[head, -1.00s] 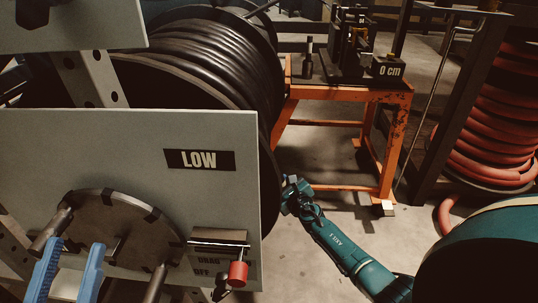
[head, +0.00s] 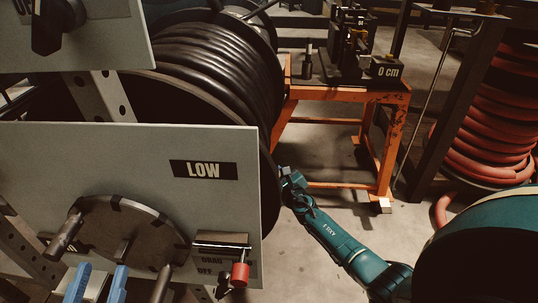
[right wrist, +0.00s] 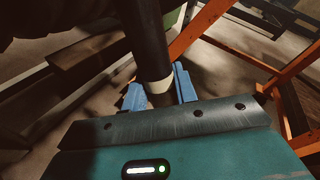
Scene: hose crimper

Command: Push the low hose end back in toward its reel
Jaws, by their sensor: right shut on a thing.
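The low reel carries black hose (head: 215,70) wound behind a grey panel with a LOW label (head: 203,170). In the right wrist view a black hose end (right wrist: 147,40) with a pale band runs down between the blue fingers of my right gripper (right wrist: 158,88), which is shut on it. In the head view my right arm reaches to the reel's right edge, and its fingers are hidden there. My left gripper (head: 97,284) is open at the bottom left, its two blue fingers apart below the round crank plate (head: 125,228).
A red-tipped drag lever (head: 240,273) sticks out at the panel's lower right. An orange stand (head: 345,97) with a black machine and a 0 cm display (head: 386,70) stands behind. Red hose (head: 495,115) is stacked at the right. Floor is clear between.

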